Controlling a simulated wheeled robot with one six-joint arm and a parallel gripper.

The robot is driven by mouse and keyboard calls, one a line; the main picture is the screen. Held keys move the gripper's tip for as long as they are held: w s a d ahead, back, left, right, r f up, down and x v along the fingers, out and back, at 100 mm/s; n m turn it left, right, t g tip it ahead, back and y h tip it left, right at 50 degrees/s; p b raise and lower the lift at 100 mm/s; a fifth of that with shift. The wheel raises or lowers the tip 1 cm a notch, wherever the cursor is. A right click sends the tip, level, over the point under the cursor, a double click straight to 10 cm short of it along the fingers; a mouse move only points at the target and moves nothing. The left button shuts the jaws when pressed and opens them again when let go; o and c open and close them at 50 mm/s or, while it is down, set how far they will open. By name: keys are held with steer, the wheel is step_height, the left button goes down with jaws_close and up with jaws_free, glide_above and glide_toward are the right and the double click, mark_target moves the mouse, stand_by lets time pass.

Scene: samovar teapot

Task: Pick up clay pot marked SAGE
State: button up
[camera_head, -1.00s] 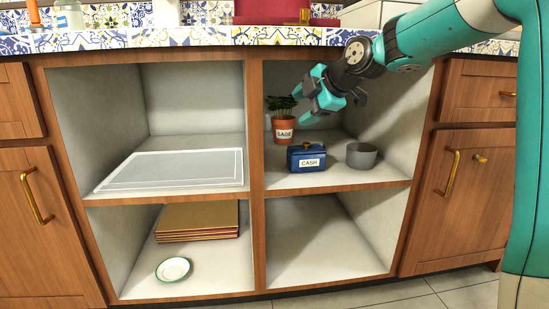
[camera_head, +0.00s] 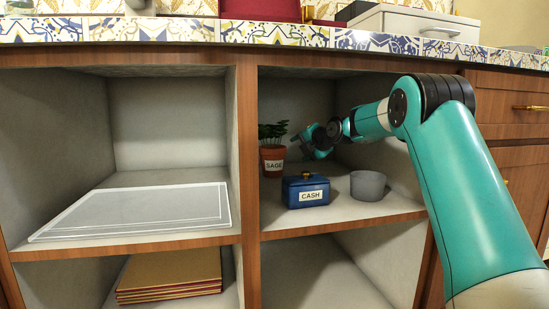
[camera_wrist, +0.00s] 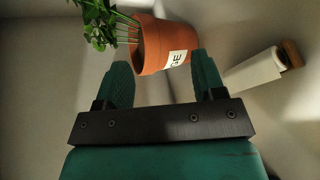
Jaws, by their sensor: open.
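The clay pot marked SAGE (camera_head: 272,160) is a terracotta pot with a white label and a green leafy plant. It stands upright on the upper right shelf at the back left, near the divider. In the wrist view the clay pot (camera_wrist: 160,44) appears tilted, just beyond the fingertips, with only part of its label showing. My gripper (camera_head: 308,146) is inside the compartment, to the right of the pot. Its two fingers (camera_wrist: 160,72) are apart with nothing between them. I cannot tell whether a fingertip touches the pot.
A blue box marked CASH (camera_head: 306,190) stands in front of the pot, and a grey round bowl (camera_head: 368,185) is to its right. The wooden divider (camera_head: 247,150) is close on the left. A white cylinder (camera_wrist: 252,72) with a brown end shows in the wrist view.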

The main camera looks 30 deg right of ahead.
mark_target(273, 161)
steer(key=p+x, duration=0.1)
steer(key=x, duration=0.1)
steer(key=p+x, duration=0.1)
steer(key=x, duration=0.1)
steer(key=p+x, duration=0.2)
steer(key=x, duration=0.1)
steer(key=shift+a+r, duration=0.2)
steer(key=shift+a, duration=0.15)
steer(key=shift+w+f, duration=0.4)
steer(key=shift+w, duration=0.15)
jaws_close()
steer(key=shift+r, duration=0.15)
